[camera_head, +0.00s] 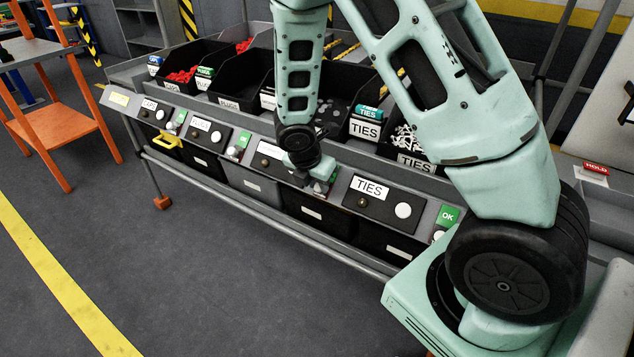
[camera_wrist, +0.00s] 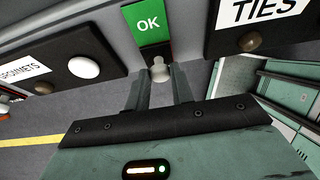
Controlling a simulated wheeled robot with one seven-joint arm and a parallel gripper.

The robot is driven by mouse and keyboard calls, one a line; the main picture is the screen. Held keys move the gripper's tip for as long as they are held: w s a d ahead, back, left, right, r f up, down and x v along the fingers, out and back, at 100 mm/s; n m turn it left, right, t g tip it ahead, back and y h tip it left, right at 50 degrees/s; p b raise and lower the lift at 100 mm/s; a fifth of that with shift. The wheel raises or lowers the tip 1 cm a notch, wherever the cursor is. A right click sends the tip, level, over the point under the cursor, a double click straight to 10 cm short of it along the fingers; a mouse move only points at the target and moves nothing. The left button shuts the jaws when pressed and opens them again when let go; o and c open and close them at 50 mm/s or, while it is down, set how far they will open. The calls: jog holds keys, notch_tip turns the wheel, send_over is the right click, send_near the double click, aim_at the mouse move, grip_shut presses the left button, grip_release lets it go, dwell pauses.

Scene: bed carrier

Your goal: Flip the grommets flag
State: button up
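The grommets flag (camera_wrist: 148,26) is a green plate reading OK, upright beside the GROMMETS plate (camera_wrist: 25,72) in the wrist view. A small pale knob (camera_wrist: 159,70) sits just below the flag. My gripper (camera_wrist: 160,84) points at the knob, with one finger on each side of it and a gap between the fingers. I cannot tell whether the fingers touch the knob. In the head view my gripper (camera_head: 320,172) is at the rail, hiding most of the flag and part of the GROMMETS plate (camera_head: 268,152).
The TIES plate (camera_head: 370,192) with its own green OK flag (camera_head: 448,215) is to the right. More labelled plates and flags line the rail to the left. Black bins (camera_head: 240,85) stand behind the rail. An orange stand (camera_head: 55,125) is at left. The grey floor in front is clear.

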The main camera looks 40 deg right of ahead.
grip_shut()
jog(key=d+r+p, duration=0.1)
jog(key=p, duration=0.1)
jog(key=w+d+r+p, duration=0.1)
jog(key=r+p, duration=0.1)
jog(key=shift+d+r, duration=0.3)
jog(key=shift+d, duration=0.1)
jog(key=shift+w+d, duration=0.15)
jog(key=shift+d, duration=0.15)
jog(key=o, duration=0.9)
grip_release()
jog(key=shift+r, duration=0.1)
jog(key=shift+c, duration=0.2)
jog(key=p+v, duration=0.4)
jog(key=v, duration=1.3)
